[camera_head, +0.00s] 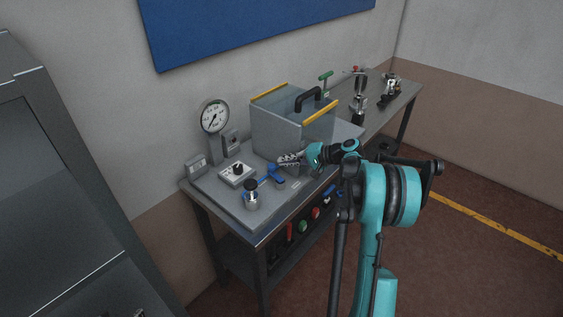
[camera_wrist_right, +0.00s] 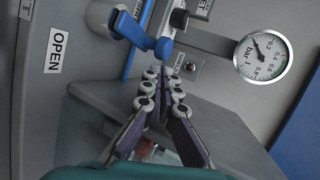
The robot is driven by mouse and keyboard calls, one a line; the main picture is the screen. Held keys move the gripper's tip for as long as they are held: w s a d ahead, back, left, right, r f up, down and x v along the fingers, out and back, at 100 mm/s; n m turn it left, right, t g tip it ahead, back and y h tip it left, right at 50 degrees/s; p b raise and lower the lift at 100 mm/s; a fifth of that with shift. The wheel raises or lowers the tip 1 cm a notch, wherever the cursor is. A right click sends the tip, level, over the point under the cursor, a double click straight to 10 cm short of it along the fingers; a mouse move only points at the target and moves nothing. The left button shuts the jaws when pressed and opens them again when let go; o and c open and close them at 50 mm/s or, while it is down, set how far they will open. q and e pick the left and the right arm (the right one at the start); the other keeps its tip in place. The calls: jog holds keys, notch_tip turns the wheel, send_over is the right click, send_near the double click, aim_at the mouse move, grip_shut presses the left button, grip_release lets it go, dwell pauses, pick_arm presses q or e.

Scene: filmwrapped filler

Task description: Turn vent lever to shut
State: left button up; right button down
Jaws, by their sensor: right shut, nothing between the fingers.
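The blue vent lever (camera_head: 272,176) is on the front part of the grey panel on the bench. My right gripper (camera_head: 279,160) is shut and empty, reaching in from the right beside the lever. In the right wrist view its fingertips (camera_wrist_right: 168,76) are together just below the knob; whether they touch it I cannot tell. My left gripper is not in view.
A clear box with a black handle (camera_head: 291,120) stands behind my right gripper. A dial gauge (camera_head: 214,117) stands at the back left, and a metal cylinder (camera_head: 252,199) at the front left. A grey cabinet (camera_head: 50,180) is on the left. Brown floor on the right is free.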

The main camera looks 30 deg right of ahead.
jog(key=v, duration=1)
jog(key=shift+s+d, duration=0.1)
jog(key=s+a+r+n+g+h, duration=0.15)
jog(key=s+a, duration=0.35)
jog(key=a, duration=0.5)
jog(key=s+a+r+n+g+h, duration=0.1)
jog(key=s+a+n+g+h, duration=0.3)
jog(key=a, duration=0.6)
jog(key=s+a+f+n+t+h, duration=0.1)
jog(key=s+a+f+n, duration=0.1)
jog(key=s, duration=0.7)
jog(key=s+a+f+n+t+h, duration=0.2)
jog(key=s+a, duration=0.2)
jog(key=s, duration=0.5)
jog(key=shift+f, duration=0.4)
jog(key=shift+s, duration=0.1)
